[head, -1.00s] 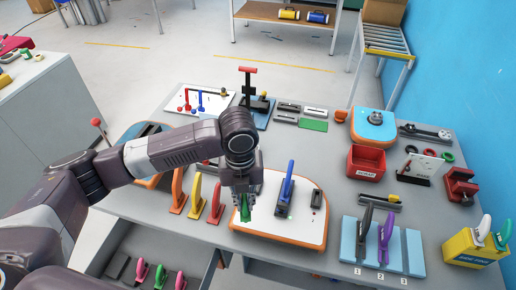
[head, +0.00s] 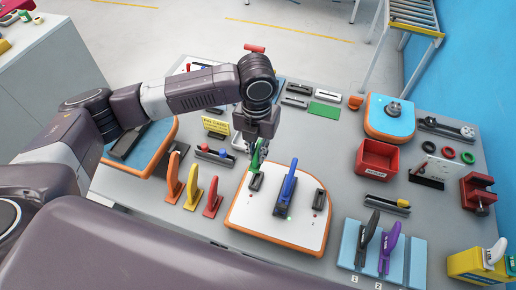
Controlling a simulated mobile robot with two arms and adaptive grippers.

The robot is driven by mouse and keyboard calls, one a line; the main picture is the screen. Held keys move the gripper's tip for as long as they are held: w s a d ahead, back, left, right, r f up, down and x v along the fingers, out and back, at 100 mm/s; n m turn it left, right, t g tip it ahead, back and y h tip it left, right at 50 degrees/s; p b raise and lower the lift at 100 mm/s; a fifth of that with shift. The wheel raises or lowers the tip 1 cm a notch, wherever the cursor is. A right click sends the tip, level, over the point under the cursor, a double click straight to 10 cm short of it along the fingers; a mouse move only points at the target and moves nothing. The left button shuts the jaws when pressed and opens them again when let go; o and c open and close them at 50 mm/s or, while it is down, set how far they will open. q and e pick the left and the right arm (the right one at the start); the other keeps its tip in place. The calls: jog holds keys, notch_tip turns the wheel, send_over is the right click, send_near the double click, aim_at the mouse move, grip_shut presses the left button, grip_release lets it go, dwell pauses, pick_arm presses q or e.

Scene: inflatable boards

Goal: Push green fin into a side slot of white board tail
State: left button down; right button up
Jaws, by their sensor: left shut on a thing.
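The white board tail (head: 290,236) with an orange edge lies on the grey bench. A blue fin (head: 288,185) stands upright in its middle slot. A dark side slot (head: 256,182) is on its left and another dark side slot (head: 319,199) on its right; the right one holds no fin. My left gripper (head: 257,150) is shut on the green fin (head: 255,161), pointing down over the left side slot. The fin's lower end is at or just above that slot; I cannot tell if it is inside. The fingers hide the fin's upper part. My right gripper is out of view.
Orange, yellow and red fins (head: 193,192) stand left of the board. A blue rack (head: 348,252) with black and purple fins stands at right. A red bin (head: 377,160) and a grey tool (head: 388,203) lie behind it.

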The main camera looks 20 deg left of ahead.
aim_at(257, 164)
pick_arm(q)
jog(key=shift+s+r, duration=0.1)
jog(key=shift+s, duration=0.05)
jog(key=shift+p, duration=0.3)
jog(key=shift+w+f+b, duration=0.3)
jog(key=shift+f, duration=0.95)
jog(key=shift+f+b, duration=0.6)
jog(key=shift+f, duration=0.25)
jog(key=shift+f+b, duration=0.35)
jog(key=shift+f, duration=0.6)
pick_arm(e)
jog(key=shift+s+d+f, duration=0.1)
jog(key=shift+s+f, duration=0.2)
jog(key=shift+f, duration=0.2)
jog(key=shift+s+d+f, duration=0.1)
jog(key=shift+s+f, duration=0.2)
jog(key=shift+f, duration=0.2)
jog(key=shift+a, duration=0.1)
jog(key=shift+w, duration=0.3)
